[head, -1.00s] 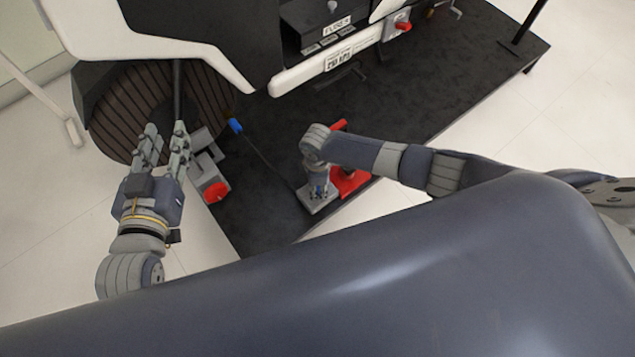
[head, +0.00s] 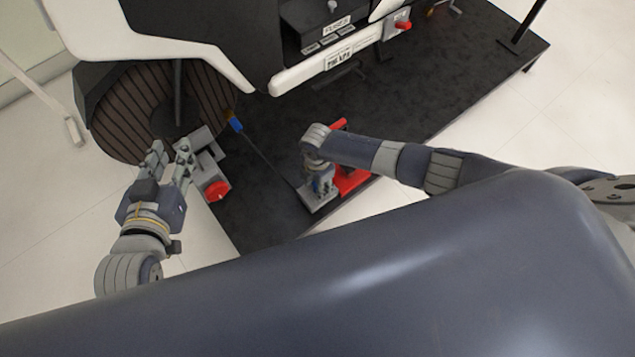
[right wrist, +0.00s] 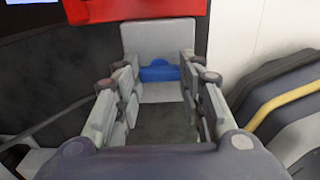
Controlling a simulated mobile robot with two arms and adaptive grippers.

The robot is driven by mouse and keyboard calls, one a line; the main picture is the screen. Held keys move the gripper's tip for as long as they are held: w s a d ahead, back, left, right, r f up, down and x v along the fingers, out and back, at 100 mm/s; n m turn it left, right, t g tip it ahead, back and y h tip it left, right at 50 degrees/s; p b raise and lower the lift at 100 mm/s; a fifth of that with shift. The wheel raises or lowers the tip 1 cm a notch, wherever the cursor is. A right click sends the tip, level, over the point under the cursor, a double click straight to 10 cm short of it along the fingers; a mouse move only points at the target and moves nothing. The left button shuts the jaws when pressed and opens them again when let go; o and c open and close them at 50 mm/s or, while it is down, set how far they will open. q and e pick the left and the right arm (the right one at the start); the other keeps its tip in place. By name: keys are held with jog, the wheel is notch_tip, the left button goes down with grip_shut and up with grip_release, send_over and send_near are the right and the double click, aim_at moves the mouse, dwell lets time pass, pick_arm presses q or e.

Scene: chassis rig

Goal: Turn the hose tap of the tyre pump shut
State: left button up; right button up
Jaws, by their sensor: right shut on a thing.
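The tyre pump has a red part (head: 354,179) beside a grey block (head: 318,203) on the dark mat's front edge. In the right wrist view, the blue tap (right wrist: 160,73) lies crosswise between the fingertips, against a grey block (right wrist: 158,38). My right gripper (head: 320,188) points down at the pump's grey block and is shut on the tap. The arm hides the tap in the head view. My left gripper (head: 170,150) is open and empty, in front of the wheel. A dark hose runs from the pump to a blue end piece (head: 236,125).
A ribbed wheel (head: 130,112) stands at the left under the white bodywork (head: 175,35). A grey unit with a red round end (head: 216,190) lies just right of my left gripper. The dark mat (head: 430,105) is largely clear to the right.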

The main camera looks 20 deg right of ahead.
jog(key=shift+s+f, duration=0.1)
jog(key=o, duration=1)
jog(key=shift+o, duration=0.2)
jog(key=shift+r, duration=0.65)
notch_tip(320, 180, up, 11)
jog(key=shift+a+f, duration=0.1)
